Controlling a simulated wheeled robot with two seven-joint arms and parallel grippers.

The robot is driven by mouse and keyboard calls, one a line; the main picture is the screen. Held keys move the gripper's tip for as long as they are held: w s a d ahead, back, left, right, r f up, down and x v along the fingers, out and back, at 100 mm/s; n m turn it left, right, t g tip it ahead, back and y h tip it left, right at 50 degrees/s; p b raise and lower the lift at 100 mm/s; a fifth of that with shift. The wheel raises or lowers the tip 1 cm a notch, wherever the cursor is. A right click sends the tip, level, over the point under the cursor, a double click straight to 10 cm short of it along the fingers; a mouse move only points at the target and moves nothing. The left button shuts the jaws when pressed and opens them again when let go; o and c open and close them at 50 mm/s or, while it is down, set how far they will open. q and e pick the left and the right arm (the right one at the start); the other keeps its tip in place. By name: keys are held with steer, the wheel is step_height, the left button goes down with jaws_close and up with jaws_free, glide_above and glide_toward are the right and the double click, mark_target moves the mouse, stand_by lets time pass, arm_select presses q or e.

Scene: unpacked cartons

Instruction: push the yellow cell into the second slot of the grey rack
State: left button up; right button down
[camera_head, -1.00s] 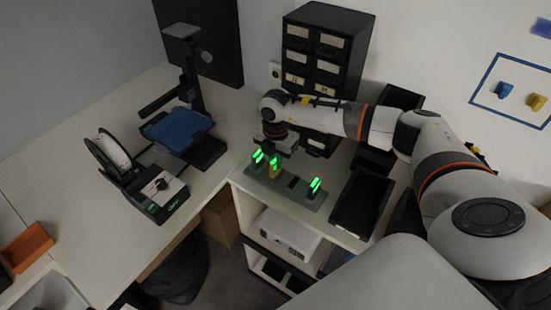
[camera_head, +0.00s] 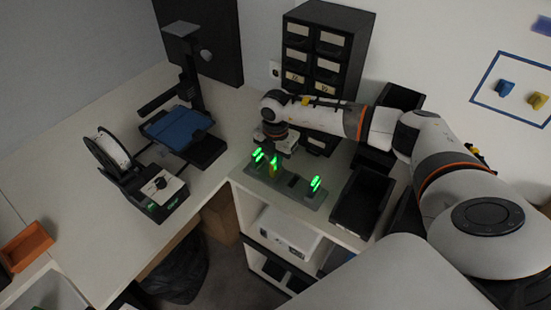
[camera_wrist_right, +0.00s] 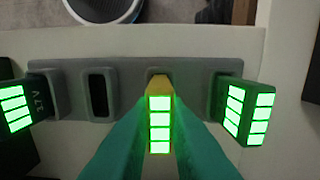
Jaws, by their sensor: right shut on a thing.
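The grey rack (camera_head: 304,195) stands on the white shelf top below my right arm. My right gripper (camera_wrist_right: 159,128) is shut on the yellow cell (camera_wrist_right: 160,85), with teal fingers on both sides of it. The yellow cell also shows in the head view (camera_head: 272,171), at the second slot from the left. Its green-lit end faces the wrist camera. I cannot tell how deep it sits. Dark cells with green lights stand in the two end slots, one at the right in the head view (camera_head: 316,184). The other slot (camera_wrist_right: 98,95) is empty. My left gripper is not in view.
A black tray (camera_head: 362,203) lies right of the rack. A black drawer cabinet (camera_head: 325,50) stands behind my right arm. A blue-bedded printer (camera_head: 178,130) and a spool holder (camera_head: 107,150) stand on the left table. The shelf's front edge is close to the rack.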

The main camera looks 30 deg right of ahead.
steer(key=shift+f, duration=0.3)
steer(key=c, duration=1.3)
jaws_free()
steer(key=shift+c, duration=0.2)
step_height(320, 180, up, 12)
steer(key=b, duration=0.3)
